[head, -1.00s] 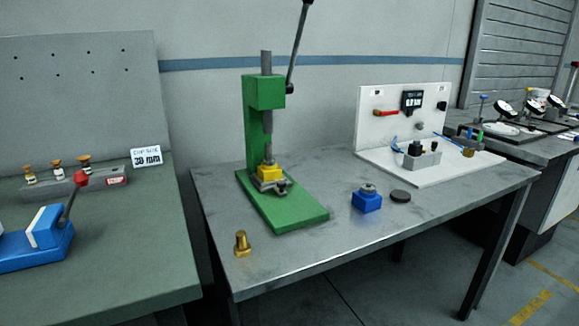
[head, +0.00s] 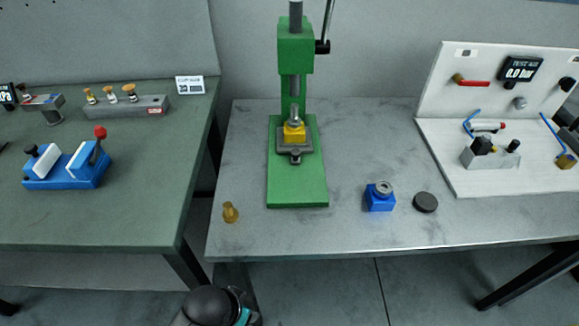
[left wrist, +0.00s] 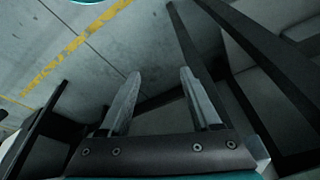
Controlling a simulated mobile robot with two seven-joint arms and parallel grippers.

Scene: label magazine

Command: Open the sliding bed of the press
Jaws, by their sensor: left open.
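The green press (head: 298,185) stands on the grey metal table, with its column at the back and a dark lever (head: 325,30) at the upper right. Its grey sliding bed (head: 295,158) lies on the green base under the ram (head: 294,86). A yellow block (head: 294,132) with a grey round part on top sits on the bed. A small dark knob shows at the bed's front. In the left wrist view my left gripper (left wrist: 158,85) is open and empty, above the floor and away from the press. My right gripper is not in view.
A brass part (head: 230,212), a blue block (head: 380,197) and a dark disc (head: 425,202) lie on the table. A white panel station (head: 490,80) stands at right. A green bench (head: 130,210) with a blue fixture (head: 70,166) is at left. The table front is mostly clear.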

